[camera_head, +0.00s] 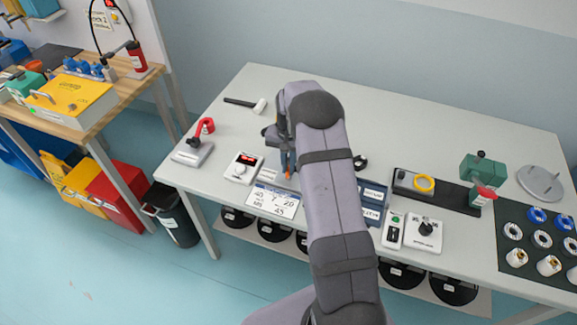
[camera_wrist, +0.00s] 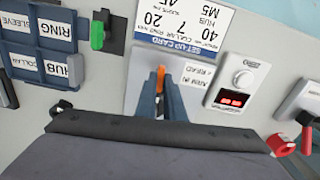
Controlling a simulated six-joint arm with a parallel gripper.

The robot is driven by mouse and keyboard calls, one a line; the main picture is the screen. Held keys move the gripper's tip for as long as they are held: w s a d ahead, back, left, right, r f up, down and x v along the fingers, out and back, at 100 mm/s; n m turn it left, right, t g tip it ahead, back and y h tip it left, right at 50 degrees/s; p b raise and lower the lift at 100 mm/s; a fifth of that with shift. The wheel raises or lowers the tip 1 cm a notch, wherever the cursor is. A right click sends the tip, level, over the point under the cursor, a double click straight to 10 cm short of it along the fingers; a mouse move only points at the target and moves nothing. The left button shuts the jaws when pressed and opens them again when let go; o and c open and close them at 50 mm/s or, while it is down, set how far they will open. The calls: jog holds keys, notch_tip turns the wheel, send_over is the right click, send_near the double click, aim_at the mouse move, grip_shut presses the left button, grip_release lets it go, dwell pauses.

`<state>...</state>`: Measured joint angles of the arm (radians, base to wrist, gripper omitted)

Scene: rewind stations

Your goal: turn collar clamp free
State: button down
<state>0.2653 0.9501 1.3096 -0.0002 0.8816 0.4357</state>
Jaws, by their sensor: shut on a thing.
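My gripper (camera_head: 287,165) points down over the middle of the table, left of the blue labelled tray. Its two fingers (camera_wrist: 160,100) are closed on a small orange piece (camera_wrist: 160,77), whose tip also shows below the fingers in the head view (camera_head: 288,175). Most of this piece is hidden, so I cannot tell what it belongs to. A grey plate (camera_wrist: 143,65) lies beneath the fingers. A small black ring-like part (camera_head: 360,161) stands right of my arm; I cannot tell if it is the collar clamp. No collar is clearly visible at the fingers.
A setup card (camera_head: 272,201) lies in front of the gripper. A white box with a red display (camera_head: 243,167) and a red-handled stand (camera_head: 200,142) are to the left. A green lever (camera_wrist: 97,35) stands near the labelled tray (camera_wrist: 40,45). The table behind is mostly clear.

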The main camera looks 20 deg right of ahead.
jog(key=n+b, duration=0.1)
jog(key=n, duration=0.2)
jog(key=shift+n, duration=0.4)
jog(key=n+b, duration=0.1)
jog(key=n, duration=0.3)
jog(key=shift+n, duration=0.3)
jog(key=n, duration=0.4)
jog(key=shift+n, duration=0.3)
jog(key=shift+n+b, duration=0.35)
jog(key=shift+n, duration=1.55)
jog(key=c, duration=1.9)
grip_release()
jog(key=shift+o, duration=0.2)
jog(key=shift+r, duration=0.15)
jog(key=shift+r+b, duration=1.05)
jog(key=shift+r, duration=2.55)
